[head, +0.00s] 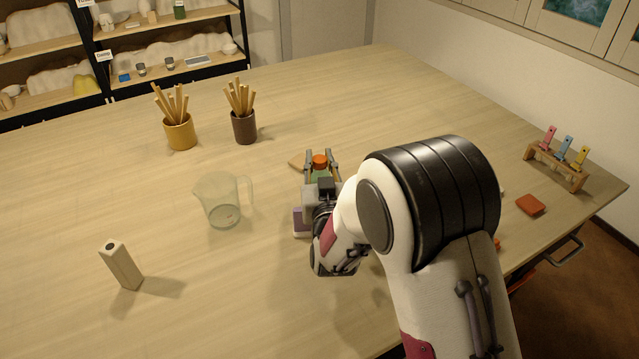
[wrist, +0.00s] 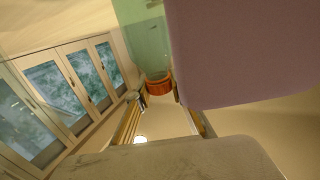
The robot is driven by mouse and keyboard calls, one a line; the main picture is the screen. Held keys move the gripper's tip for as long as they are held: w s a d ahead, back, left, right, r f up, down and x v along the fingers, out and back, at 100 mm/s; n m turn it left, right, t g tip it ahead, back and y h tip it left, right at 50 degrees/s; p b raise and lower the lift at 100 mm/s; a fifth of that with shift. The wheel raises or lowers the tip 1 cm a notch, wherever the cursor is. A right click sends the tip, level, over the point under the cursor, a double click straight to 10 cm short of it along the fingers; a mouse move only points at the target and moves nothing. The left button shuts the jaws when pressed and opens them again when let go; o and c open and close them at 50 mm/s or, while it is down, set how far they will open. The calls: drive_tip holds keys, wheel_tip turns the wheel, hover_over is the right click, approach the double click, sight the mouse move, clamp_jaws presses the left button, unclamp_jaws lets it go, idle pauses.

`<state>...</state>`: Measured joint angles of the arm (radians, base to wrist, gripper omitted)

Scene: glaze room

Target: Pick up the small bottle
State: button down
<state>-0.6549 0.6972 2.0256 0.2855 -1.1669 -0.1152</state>
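The small bottle looks green with an orange cap (head: 320,162). It stands near the middle of the table in the head view. My gripper (head: 322,157) has one finger on each side of it. In the wrist view the green body (wrist: 143,32) is at the top and the cap (wrist: 158,85) points down in the picture. The fingertips are close beside the cap and shoulder there. I cannot tell whether the fingers press on the bottle. Its lower part is hidden by my gripper in the head view.
Two pots of sticks (head: 180,133) (head: 244,127) stand behind. A purple-and-white object (head: 300,223) is close by my gripper. A rack (head: 556,166) and a red-orange block (head: 530,205) are right. The table's far middle is clear.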

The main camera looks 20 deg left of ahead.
drive_tip(key=shift+r, duration=0.2)
idle(0.3)
drive_tip(key=shift+r, duration=4.85)
